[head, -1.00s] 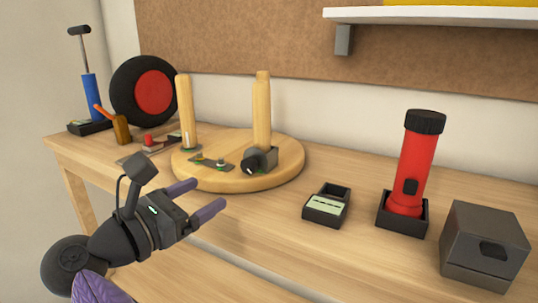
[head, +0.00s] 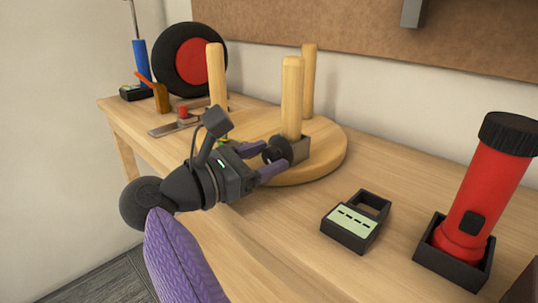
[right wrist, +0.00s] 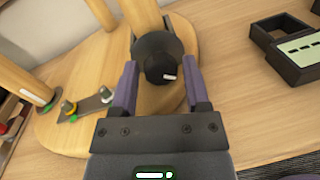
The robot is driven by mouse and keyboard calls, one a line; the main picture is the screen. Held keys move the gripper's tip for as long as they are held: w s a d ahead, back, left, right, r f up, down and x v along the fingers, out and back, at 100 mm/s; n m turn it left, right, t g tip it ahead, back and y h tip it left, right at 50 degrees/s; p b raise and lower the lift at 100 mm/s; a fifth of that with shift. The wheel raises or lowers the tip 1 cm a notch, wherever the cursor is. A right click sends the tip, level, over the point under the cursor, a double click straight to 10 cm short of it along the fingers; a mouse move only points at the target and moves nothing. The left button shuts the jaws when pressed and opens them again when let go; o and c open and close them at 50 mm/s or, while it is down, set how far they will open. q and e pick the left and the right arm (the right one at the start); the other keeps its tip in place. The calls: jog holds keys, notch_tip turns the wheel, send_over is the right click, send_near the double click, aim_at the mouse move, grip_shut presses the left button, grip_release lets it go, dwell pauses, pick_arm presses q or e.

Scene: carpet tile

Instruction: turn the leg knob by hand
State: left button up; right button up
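The leg knob (head: 276,150) is a black round knob on a grey bracket at the foot of a wooden leg (head: 292,95). The leg stands on a round wooden board (head: 330,150). In the right wrist view the knob (right wrist: 158,67) shows a white mark pointing right. My right gripper (head: 262,160) is at the knob, its purple fingers open on either side of it. In the right wrist view the fingers (right wrist: 161,82) straddle the knob with a small gap on each side. My left gripper is not in view.
Two more wooden legs (head: 216,75) rise from the board. A small metal plate with knobs (right wrist: 88,104) lies to the left. On the bench are a black box with a pale label (head: 356,220), a red flashlight (head: 490,195) in a holder, and a black-and-red wheel (head: 190,60).

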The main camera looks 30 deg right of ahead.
grip_shut()
jog(key=shift+r+p, duration=0.15)
jog(key=shift+p, duration=0.2)
jog(key=n+p, duration=0.2)
jog(key=n, duration=0.1)
jog(key=shift+r+p, duration=0.15)
jog(key=shift+p, duration=0.15)
jog(key=shift+f+n+h, duration=0.2)
jog(key=shift+n+h, duration=0.1)
jog(key=shift+n, duration=0.3)
jog(key=shift+f, duration=0.15)
jog(key=shift+o, duration=1.7)
grip_release()
